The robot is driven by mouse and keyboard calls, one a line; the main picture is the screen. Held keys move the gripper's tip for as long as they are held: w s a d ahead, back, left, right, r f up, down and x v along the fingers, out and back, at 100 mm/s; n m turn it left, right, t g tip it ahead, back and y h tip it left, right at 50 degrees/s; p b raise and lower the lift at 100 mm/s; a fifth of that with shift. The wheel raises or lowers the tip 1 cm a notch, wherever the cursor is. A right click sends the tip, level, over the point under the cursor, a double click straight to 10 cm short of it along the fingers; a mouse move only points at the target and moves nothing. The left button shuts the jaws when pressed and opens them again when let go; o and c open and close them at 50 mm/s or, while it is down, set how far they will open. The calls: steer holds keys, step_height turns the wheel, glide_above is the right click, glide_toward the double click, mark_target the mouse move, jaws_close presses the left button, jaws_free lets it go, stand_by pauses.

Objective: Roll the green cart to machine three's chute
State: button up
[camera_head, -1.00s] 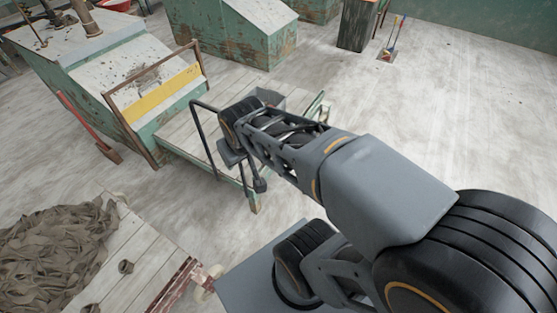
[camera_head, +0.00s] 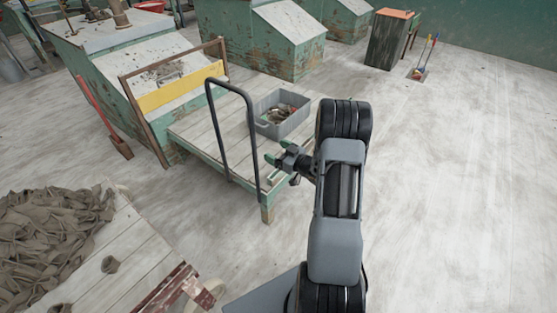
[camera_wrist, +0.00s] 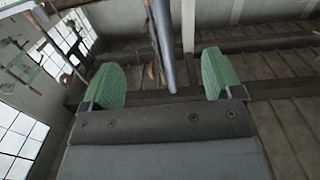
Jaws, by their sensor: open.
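The green cart (camera_head: 267,207) has a plank deck, a green frame and a black hoop handle (camera_head: 246,97). It stands against the front of a green machine (camera_head: 110,60) at the left, by a yellow-banded board (camera_head: 180,88). A grey bin (camera_head: 282,118) with scraps sits on its deck. My gripper (camera_head: 277,155) is open beside the handle's right post. In the wrist view, the dark bar (camera_wrist: 163,45) shows between and beyond the green fingertips (camera_wrist: 163,80); contact cannot be told. No machine number is readable.
A red-handled shovel (camera_head: 103,115) leans by the machine. More green machines (camera_head: 262,40) and a dark bin (camera_head: 388,40) stand behind. The floor at right is clear.

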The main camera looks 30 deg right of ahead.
mark_target(255, 141)
steer(key=shift+y, duration=0.3)
steer(key=shift+f+b+x, duration=0.2)
steer(key=shift+b+x, duration=0.85)
steer(key=shift+x, duration=4.75)
steer(key=shift+a, duration=0.1)
steer(key=shift+c, duration=0.4)
jaws_close()
